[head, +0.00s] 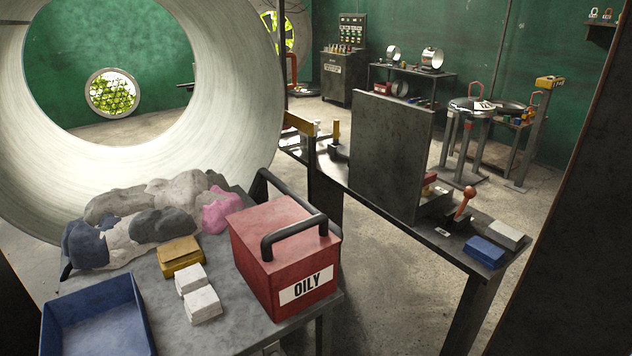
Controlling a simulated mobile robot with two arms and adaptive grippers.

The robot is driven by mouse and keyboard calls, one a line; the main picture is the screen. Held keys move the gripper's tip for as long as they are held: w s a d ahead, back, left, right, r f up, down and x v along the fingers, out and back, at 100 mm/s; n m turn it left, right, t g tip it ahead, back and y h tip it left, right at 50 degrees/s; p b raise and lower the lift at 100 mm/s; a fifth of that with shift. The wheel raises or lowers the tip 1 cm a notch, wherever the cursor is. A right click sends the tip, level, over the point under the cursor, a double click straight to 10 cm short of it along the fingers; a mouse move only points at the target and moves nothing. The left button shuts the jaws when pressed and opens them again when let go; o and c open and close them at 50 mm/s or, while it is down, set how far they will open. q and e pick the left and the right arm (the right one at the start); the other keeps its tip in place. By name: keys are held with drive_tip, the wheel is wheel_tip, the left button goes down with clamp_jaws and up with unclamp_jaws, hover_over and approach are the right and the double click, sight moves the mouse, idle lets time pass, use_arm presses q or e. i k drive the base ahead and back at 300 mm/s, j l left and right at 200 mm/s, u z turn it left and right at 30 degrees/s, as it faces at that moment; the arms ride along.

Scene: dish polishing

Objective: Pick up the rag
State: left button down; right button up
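A heap of crumpled rags lies at the back of the near table (240,336). It holds a large pale grey-beige rag (170,192), a darker grey rag (165,225), a dark blue rag (84,246) and a pink rag (219,210). In front of the heap lie a yellow-brown block-like folded piece (181,258) and two white block-like pieces (190,279), which may be folded cloths. I cannot tell which one is the task's rag. Neither of my grippers is in view.
A red box marked OILY (262,250) with a black handle stands right of the white pieces. A blue open tray (95,325) sits at front left. A large pale ring (250,90) rises behind the heap. A second bench (390,205) with an upright dark plate (392,150) stands to the right.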

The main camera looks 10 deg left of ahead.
sight(203, 303)
drive_tip(key=j+u, duration=0.15)
drive_tip(key=u, duration=0.95)
drive_tip(key=j+z, duration=0.2)
drive_tip(key=j, duration=0.35)
drive_tip(key=k+j+z, duration=0.2)
drive_tip(key=j, duration=0.3)
drive_tip(key=j+z, duration=0.2)
drive_tip(key=j, duration=0.35)
